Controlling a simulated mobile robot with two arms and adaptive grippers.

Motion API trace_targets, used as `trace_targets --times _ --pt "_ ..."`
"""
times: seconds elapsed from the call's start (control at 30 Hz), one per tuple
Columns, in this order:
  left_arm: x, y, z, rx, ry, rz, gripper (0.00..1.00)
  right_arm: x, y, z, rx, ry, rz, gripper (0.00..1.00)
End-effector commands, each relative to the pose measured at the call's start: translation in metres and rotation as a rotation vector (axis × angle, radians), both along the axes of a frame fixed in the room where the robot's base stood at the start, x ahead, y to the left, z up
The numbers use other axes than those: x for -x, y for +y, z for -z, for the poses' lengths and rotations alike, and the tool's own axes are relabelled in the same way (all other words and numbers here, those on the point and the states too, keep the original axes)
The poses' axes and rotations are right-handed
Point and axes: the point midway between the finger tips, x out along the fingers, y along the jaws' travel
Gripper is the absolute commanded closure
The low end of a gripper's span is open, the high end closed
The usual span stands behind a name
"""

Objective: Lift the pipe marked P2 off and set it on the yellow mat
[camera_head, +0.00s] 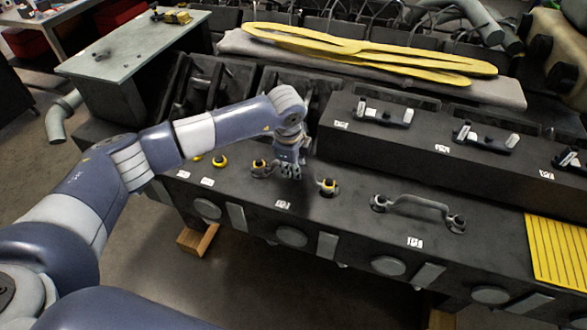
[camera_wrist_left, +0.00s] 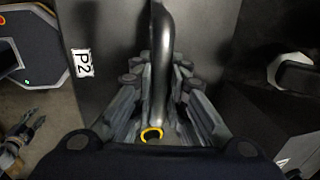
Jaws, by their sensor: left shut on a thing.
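My left gripper (camera_head: 289,175) points down over the near ledge of the engine block, behind the P2 label (camera_head: 283,204). It is shut on a dark grey pipe (camera_wrist_left: 161,60), which runs lengthwise between the fingers in the left wrist view. A yellow ring (camera_wrist_left: 151,135) shows at the pipe's lower end there, and the P2 label (camera_wrist_left: 83,63) lies to its left. In the head view the gripper hides most of this pipe; I cannot tell whether its ends are clear of the block. The yellow mat (camera_head: 558,250) is at the right edge.
Another curved grey pipe (camera_head: 418,202) sits on the ledge between my left gripper and the mat. A raised dark block (camera_head: 400,150) with brackets stands behind. Yellow-ringed fittings (camera_head: 219,161) are left of the gripper, and one (camera_head: 328,187) is right of it.

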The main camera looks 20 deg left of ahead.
Motion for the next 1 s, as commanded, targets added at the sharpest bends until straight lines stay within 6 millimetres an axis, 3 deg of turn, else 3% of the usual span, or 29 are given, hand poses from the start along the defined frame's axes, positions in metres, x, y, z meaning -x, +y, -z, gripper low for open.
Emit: trace_targets --times 0.37,0.8,1.0 --pt "0.001 -0.004 -0.031 0.003 -0.005 0.004 1.00 0.000 0.000 0.028 0.000 0.000 0.001 0.60" --pt "0.060 -0.100 -0.040 0.004 -0.005 0.008 1.00 0.000 0.003 0.075 -0.004 0.001 0.002 0.60" --pt "0.077 -0.126 -0.045 0.002 -0.003 0.003 1.00 0.000 0.003 0.085 -0.004 0.001 0.002 0.60"
